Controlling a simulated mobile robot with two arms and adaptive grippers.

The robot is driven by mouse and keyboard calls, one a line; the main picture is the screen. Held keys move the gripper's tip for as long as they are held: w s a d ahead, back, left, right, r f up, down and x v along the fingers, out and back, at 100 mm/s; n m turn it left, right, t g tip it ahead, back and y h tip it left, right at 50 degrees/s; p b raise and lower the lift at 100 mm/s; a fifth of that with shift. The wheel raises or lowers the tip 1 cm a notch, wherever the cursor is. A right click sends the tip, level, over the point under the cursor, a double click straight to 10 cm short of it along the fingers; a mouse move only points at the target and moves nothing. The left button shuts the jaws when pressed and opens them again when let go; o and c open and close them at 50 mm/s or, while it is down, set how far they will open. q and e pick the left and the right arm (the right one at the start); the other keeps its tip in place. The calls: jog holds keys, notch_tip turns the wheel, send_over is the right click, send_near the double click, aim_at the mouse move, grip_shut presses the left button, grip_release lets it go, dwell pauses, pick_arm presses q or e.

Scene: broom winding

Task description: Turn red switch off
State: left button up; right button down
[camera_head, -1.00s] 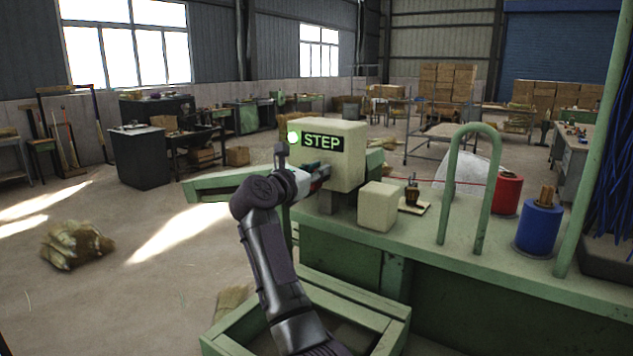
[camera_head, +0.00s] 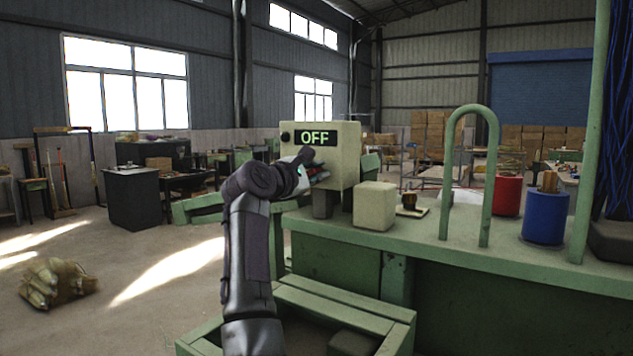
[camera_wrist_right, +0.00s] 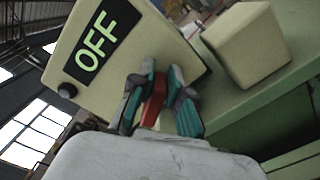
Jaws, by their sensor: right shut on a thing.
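The cream control box (camera_head: 347,157) stands on the green machine bench. Its display (camera_head: 315,138) reads OFF in green letters, and the round lamp (camera_head: 285,136) beside it is dark. The red switch (camera_wrist_right: 154,103) shows between the fingers in the right wrist view, below the display. My right gripper (camera_head: 316,172) is at the box's front face, and its teal-padded fingers (camera_wrist_right: 161,100) are shut on the red switch. The gripper hides part of the switch in the head view. My left gripper is in neither view.
A small cream block (camera_head: 375,206) sits on the green bench (camera_head: 430,252) right of the box. A green hoop (camera_head: 487,190), a red spool (camera_head: 507,196) and a blue spool (camera_head: 545,218) stand further right. A green open frame (camera_head: 335,298) is below the arm.

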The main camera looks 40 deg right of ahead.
jog(key=m, duration=0.1)
jog(key=f+m+b, duration=0.1)
jog(key=m, duration=0.1)
jog(key=shift+f+b, duration=0.25)
jog(key=shift+b, duration=0.05)
jog(key=shift+m+b, duration=0.35)
jog(key=shift+m, duration=0.65)
jog(key=shift+a+r+m, duration=0.1)
jog(key=shift+r+m, duration=0.1)
jog(key=shift+m, duration=0.1)
